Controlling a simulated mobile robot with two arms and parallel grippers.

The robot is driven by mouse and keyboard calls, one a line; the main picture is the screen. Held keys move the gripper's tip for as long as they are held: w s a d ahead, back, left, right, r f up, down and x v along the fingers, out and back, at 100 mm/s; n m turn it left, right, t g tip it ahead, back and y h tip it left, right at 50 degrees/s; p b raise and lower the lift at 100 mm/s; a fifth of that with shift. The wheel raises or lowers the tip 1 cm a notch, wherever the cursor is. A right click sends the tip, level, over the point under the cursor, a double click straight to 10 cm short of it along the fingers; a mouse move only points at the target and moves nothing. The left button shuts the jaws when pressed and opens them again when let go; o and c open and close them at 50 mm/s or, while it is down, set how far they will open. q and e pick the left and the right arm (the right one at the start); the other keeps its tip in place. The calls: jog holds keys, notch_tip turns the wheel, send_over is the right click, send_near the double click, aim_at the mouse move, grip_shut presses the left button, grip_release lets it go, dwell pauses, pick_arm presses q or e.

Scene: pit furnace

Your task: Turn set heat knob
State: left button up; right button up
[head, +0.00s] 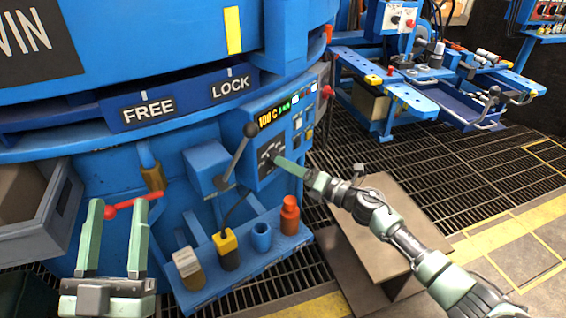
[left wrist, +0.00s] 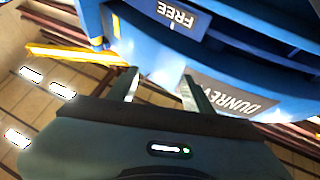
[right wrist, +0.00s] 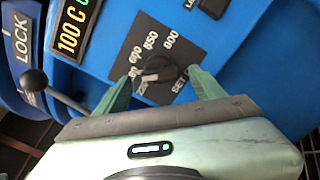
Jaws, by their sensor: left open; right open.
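The set heat knob (right wrist: 158,72) is a dark round knob on a black dial plate with numbers, in the right wrist view. In the head view the dial plate (head: 268,158) is on the blue control panel, and my right gripper hides part of it. My right gripper (right wrist: 155,82) is open, with its green fingers on either side of the knob; I cannot tell whether they touch it. It also shows in the head view (head: 280,162). My left gripper (head: 120,205) is open and empty at the lower left, near a red-handled lever.
A display (head: 274,115) above the dial reads 100 C. A black-knobbed lever (head: 236,155) stands left of the dial. A red-handled valve (head: 130,206) is at left.

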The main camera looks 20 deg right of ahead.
pick_arm(q)
jog(key=f, duration=0.1)
jog(key=w+f+g, duration=0.1)
jog(key=g, duration=0.1)
jog(key=shift+w+f+y, duration=0.25)
jog(key=shift+f+y, duration=0.05)
jog(key=shift+f, duration=0.1)
pick_arm(e)
jog(key=v, duration=0.4)
jog(key=shift+s+d, duration=0.2)
jog(key=shift+s, duration=0.05)
